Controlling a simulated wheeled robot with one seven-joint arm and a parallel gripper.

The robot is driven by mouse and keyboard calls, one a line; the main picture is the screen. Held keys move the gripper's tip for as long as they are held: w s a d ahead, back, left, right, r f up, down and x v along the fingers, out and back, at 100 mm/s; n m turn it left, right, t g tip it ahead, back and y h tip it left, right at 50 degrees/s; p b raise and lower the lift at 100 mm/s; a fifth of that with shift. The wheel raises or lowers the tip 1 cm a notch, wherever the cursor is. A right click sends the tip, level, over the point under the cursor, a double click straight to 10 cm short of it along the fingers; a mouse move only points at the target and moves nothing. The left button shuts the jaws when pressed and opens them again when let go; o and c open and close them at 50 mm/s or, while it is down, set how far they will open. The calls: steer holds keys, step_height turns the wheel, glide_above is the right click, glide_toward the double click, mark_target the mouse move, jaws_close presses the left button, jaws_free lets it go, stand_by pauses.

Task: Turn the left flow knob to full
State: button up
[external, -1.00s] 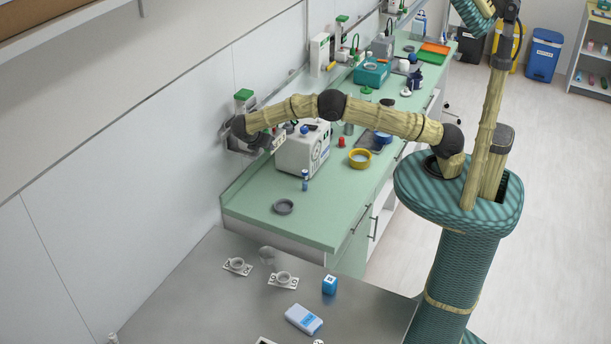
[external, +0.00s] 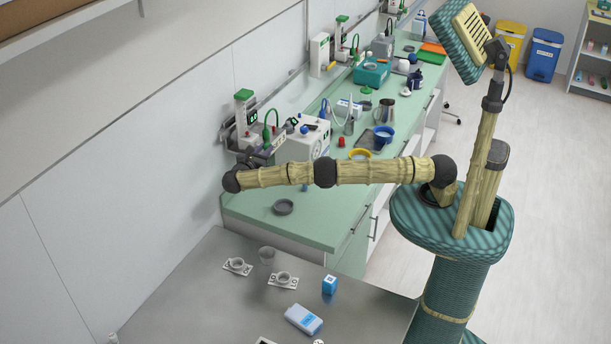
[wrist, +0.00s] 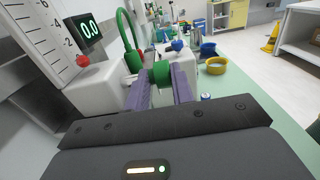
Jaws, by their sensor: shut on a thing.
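My gripper (wrist: 160,85) has its two purple fingers closed around a green cylindrical knob (wrist: 159,73) on the front of a white flow-meter unit. The fingers touch it from both sides. A clear scale tube with a red ball (wrist: 82,60) stands on the unit at the left, and a small display (wrist: 88,30) reads 0.0. A green hose (wrist: 124,33) rises beside the knob. In the external view the flow-meter unit (external: 243,108) is on the wall rail, and my wrist hides most of the knob.
A white machine (external: 309,140) stands on the green counter just right of my gripper. A yellow bowl (external: 360,154) and a blue bowl (external: 383,133) are farther right. A grey ring (external: 284,207) lies on the counter's near end, with clear surface around it.

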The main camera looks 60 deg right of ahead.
steer(key=shift+s+f+h+b, duration=0.15)
steer(key=shift+f+h+b, duration=0.35)
steer(key=shift+f+b, duration=0.15)
steer(key=shift+r, duration=0.15)
steer(key=o, duration=0.9)
steer(key=shift+r, duration=0.1)
steer(key=shift+c, duration=0.2)
steer(key=shift+s+r, duration=0.1)
steer(key=shift+r, duration=0.05)
steer(key=shift+r, duration=0.15)
step_height(320, 180, up, 10)
steer(key=b, duration=0.2)
